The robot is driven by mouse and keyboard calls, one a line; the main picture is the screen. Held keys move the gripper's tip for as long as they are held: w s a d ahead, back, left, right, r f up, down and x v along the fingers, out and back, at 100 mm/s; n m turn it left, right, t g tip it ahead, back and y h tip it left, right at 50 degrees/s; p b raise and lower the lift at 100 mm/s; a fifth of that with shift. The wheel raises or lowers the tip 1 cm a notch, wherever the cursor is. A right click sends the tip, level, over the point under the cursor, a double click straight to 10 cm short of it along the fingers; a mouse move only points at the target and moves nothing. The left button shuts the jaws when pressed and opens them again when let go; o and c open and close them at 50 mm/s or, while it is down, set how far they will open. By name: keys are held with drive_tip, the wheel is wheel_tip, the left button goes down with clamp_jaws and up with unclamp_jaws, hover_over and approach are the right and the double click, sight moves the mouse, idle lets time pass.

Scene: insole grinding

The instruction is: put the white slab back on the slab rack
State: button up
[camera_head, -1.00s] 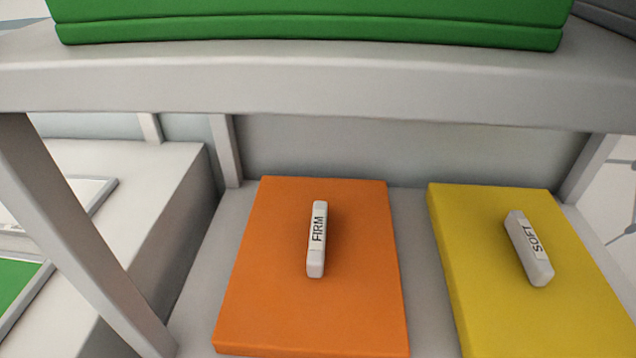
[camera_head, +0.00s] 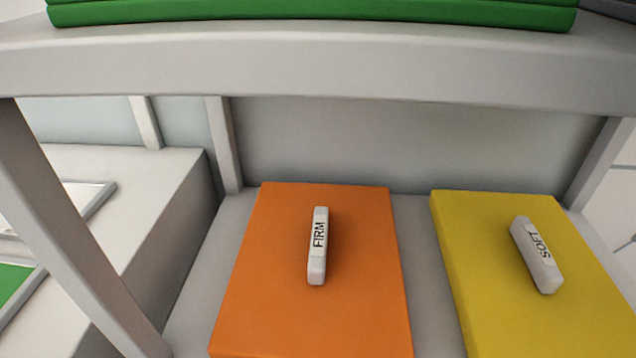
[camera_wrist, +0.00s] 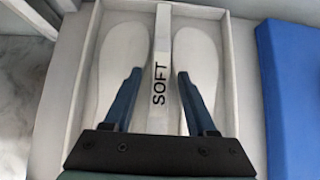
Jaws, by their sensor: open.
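My gripper (camera_wrist: 159,76) is open in the wrist view, its two dark blue fingers apart. They are over a shallow white tray (camera_wrist: 228,60) with two white insole shapes (camera_wrist: 122,50) (camera_wrist: 196,55) in it. A white bar marked SOFT (camera_wrist: 160,70) runs between the insoles and shows between my fingers; I cannot tell whether they touch it. In the head view the slab rack (camera_head: 330,65) holds an orange slab (camera_head: 265,270) with a FIRM handle and a yellow slab (camera_head: 490,290) with a SOFT handle.
A green slab (camera_head: 310,14) lies on the rack's upper shelf. A blue slab (camera_wrist: 290,85) lies right of the tray in the wrist view. Rack posts (camera_head: 75,230) stand at the sides. A pale counter (camera_head: 130,190) is on the left. A narrow gap separates the orange and yellow slabs.

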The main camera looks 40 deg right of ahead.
drive_tip(key=p+v, duration=0.5)
drive_tip(key=v, duration=0.7)
